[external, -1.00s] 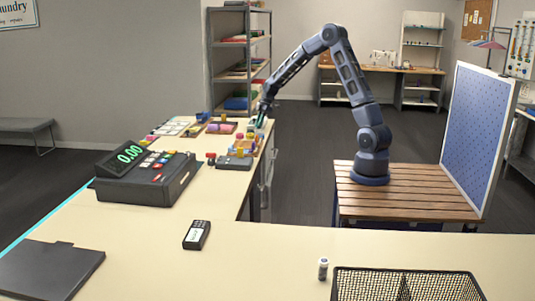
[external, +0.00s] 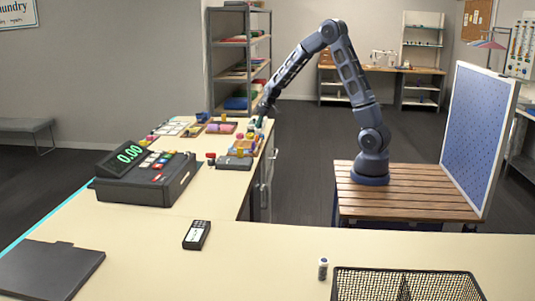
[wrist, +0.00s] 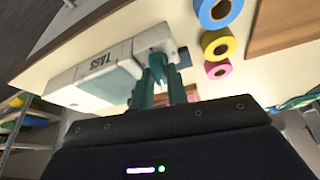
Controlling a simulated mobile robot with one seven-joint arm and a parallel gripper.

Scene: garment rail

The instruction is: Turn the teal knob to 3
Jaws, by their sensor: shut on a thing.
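My gripper (wrist: 162,72) has dark teal fingers that reach down at the end of a white box marked "TAGS" (wrist: 92,72). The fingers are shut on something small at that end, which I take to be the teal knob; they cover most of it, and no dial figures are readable. In the external view my gripper (external: 261,116) is low at the far right end of the counter, beside a group of small coloured things. The knob cannot be made out there.
Rolls of blue, yellow and pink tape (wrist: 216,44) stand close by the fingers. A wooden board (wrist: 282,25) lies beyond them. A black till (external: 150,178) and a card reader (external: 197,235) are on the counter (external: 150,255), with bare surface between.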

